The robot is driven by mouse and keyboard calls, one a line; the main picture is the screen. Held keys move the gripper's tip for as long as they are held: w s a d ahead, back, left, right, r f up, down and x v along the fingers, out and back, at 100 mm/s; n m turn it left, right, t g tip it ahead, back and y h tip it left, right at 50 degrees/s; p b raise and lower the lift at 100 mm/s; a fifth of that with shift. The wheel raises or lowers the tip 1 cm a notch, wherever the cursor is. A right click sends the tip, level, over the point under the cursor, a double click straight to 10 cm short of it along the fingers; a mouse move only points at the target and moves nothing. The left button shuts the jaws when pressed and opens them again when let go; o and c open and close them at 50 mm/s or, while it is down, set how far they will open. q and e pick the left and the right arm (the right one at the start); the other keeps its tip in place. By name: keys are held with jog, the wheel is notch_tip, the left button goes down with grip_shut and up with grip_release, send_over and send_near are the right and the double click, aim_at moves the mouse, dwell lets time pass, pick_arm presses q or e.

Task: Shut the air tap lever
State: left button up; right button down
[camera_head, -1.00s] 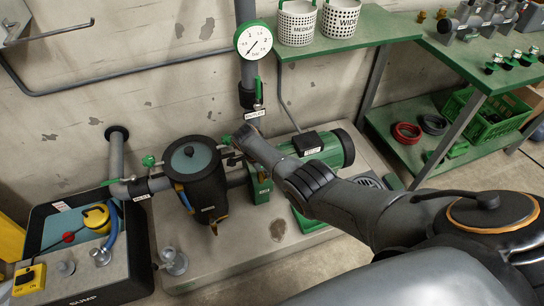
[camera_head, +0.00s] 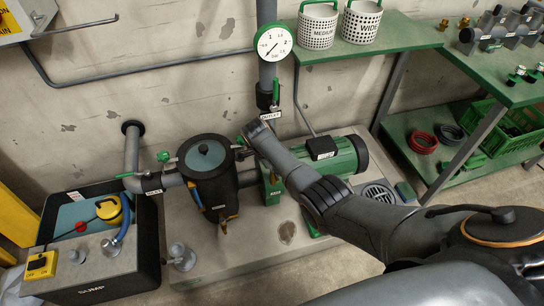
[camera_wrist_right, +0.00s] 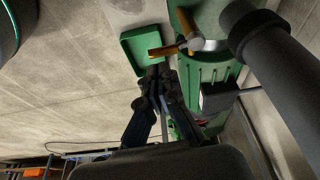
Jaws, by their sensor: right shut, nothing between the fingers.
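My right arm reaches in from the right in the head view. The end of my right gripper (camera_head: 244,151) is small and partly hidden there, beside the dark strainer pot (camera_head: 208,186) and its lid. In the right wrist view the gripper (camera_wrist_right: 155,72) is shut and empty. Its tips are just below a brass fitting with an orange lever (camera_wrist_right: 166,50), in front of a green block (camera_wrist_right: 139,48). I cannot tell for sure whether this is the air tap, or whether the tips touch it. My left gripper is not in view.
A vertical pipe with a gauge (camera_head: 273,43) and a green outlet valve lever (camera_head: 276,91) rises behind the gripper. A green pump motor (camera_head: 345,158) stands to the right. Another green valve handle (camera_head: 163,157) is left of the pot. The sump (camera_head: 103,268) is further left.

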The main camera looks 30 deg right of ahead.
jog(key=v, duration=0.8)
jog(key=shift+r, duration=0.35)
jog(key=shift+d, duration=0.1)
